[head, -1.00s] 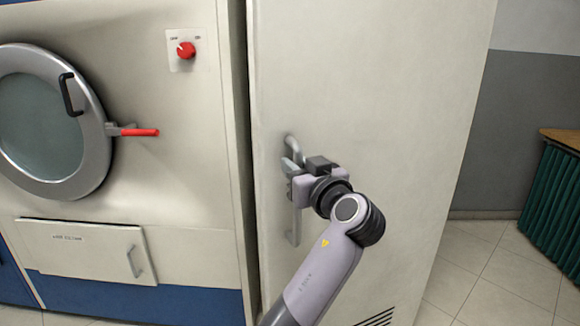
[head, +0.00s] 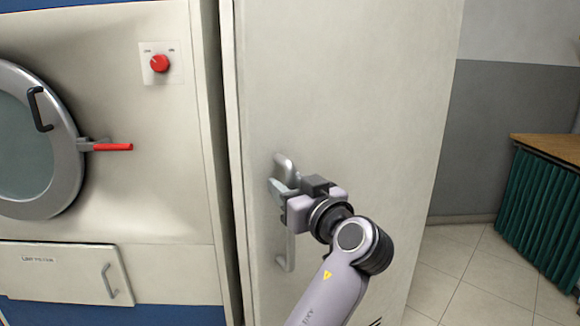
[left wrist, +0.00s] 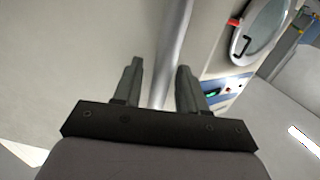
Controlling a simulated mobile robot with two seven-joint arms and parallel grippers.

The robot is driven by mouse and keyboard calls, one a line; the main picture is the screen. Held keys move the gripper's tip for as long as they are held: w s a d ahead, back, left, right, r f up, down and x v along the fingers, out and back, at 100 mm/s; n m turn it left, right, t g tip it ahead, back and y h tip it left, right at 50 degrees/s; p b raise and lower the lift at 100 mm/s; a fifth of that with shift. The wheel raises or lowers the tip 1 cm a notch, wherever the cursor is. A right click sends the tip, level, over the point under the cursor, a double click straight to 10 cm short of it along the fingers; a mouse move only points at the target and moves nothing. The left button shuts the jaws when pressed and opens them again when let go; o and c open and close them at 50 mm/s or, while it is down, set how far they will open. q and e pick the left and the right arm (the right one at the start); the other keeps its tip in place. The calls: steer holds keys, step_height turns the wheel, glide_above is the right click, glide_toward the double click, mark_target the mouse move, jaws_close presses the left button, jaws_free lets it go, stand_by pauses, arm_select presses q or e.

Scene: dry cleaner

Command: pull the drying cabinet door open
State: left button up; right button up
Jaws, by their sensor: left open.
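The drying cabinet door (head: 345,90) is a tall off-white panel in the middle of the head view and looks closed. Its upright grey bar handle (head: 284,252) is near the left edge. My left gripper (head: 281,187) is at the handle's upper part, with its jaws open. In the left wrist view the handle bar (left wrist: 172,50) runs between the two dark fingers of the left gripper (left wrist: 158,85). The fingers stand apart on either side of it; contact is not clear. The gripper hides part of the handle in the head view. My right gripper is not in view.
A machine with a round glass door (head: 70,150), a red lever (head: 112,147) and a red knob (head: 160,63) stands close on the left. A wooden-topped counter with green curtain (head: 535,205) is at the right. Tiled floor (head: 465,275) between is clear.

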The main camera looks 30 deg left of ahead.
mark_target(278, 67)
arm_select(q)
step_height(278, 67, up, 20)
steer(key=shift+p, duration=0.6)
